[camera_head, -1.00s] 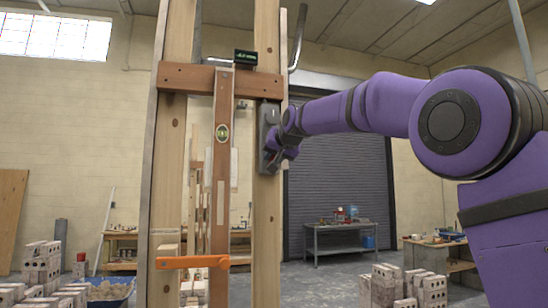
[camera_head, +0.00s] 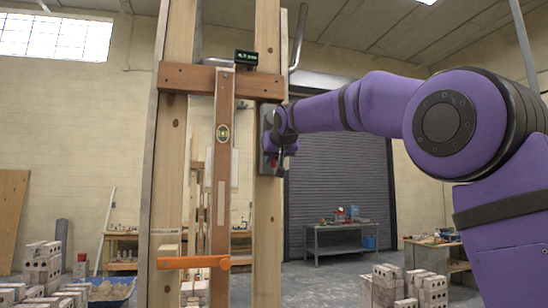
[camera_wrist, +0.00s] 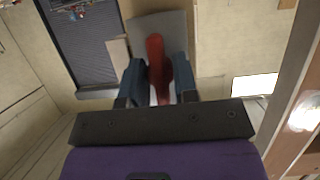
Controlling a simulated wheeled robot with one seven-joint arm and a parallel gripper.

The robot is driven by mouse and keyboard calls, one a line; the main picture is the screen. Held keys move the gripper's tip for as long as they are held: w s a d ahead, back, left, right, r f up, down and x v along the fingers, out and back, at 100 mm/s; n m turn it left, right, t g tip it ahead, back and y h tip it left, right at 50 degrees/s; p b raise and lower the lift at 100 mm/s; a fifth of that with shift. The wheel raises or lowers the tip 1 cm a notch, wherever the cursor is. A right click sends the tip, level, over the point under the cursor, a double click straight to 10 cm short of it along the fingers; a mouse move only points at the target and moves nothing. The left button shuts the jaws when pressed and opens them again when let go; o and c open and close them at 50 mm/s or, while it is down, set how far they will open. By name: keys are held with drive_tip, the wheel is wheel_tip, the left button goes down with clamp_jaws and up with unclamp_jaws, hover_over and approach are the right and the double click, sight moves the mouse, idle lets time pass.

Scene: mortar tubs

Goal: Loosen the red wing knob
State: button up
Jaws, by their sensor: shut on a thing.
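The red wing knob (camera_wrist: 156,62) shows in the wrist view between the two blue-grey fingers of my gripper (camera_wrist: 158,82), which are shut on it. Behind it is a grey plate (camera_wrist: 174,24). In the head view the grey mount (camera_head: 267,135) sits on the right wooden post, and my gripper (camera_head: 275,150) is against it. My gripper and wrist hide most of the knob there.
A wooden crosspiece (camera_head: 200,79) joins the posts, with a small display (camera_head: 246,57) on top. A level (camera_head: 222,180) hangs upright from it, and an orange bar (camera_head: 193,262) crosses low down. Stacked bricks (camera_head: 384,285) stand below my arm.

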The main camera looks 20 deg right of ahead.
drive_tip(key=shift+f, duration=0.1)
drive_tip(key=o, duration=0.9)
drive_tip(key=v, duration=1)
drive_tip(key=shift+s+r, duration=0.25)
drive_tip(key=shift+s, duration=0.1)
drive_tip(key=s+d+f+g, duration=0.3)
drive_tip(key=s+f+g, duration=0.1)
drive_tip(key=s+f, duration=1.5)
drive_tip(key=s+d+f+g, duration=0.4)
drive_tip(key=s+f, duration=1.4)
drive_tip(key=s, duration=0.1)
drive_tip(key=shift+f, duration=0.35)
